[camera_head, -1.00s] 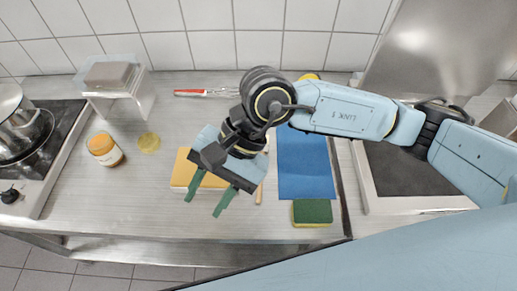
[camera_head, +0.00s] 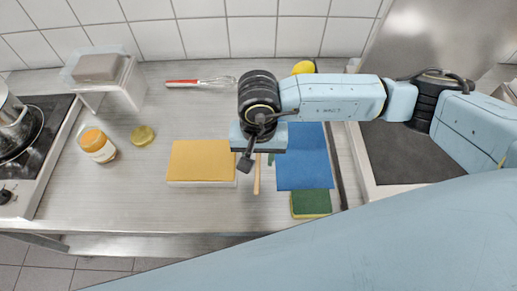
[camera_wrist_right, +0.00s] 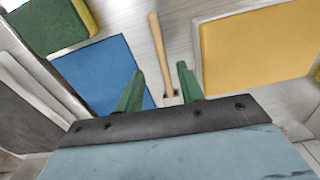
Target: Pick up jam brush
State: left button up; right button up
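The jam brush lies on the counter between the yellow board and the blue mat. Its wooden handle (camera_head: 257,178) points toward the front edge, while its far end is hidden under my right gripper. My right gripper (camera_head: 264,159) points down over the brush, its fingers mostly hidden by its own body. In the right wrist view the green fingers of the right gripper (camera_wrist_right: 160,68) are apart, with the brush handle (camera_wrist_right: 156,45) showing between them, unheld. I cannot tell the exact height gap. My left gripper is not in view.
The yellow board (camera_head: 202,161) is close left of the brush and the blue mat (camera_head: 305,165) close right. A green sponge (camera_head: 311,203), whisk (camera_head: 205,82), jam jar (camera_head: 97,146) and its lid (camera_head: 143,136) lie around. Counter in front of the brush is clear.

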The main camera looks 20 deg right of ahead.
aim_at(258, 171)
notch_tip(258, 171, down, 5)
jog(key=shift+a+f, duration=0.1)
jog(key=shift+c, duration=0.5)
grip_shut()
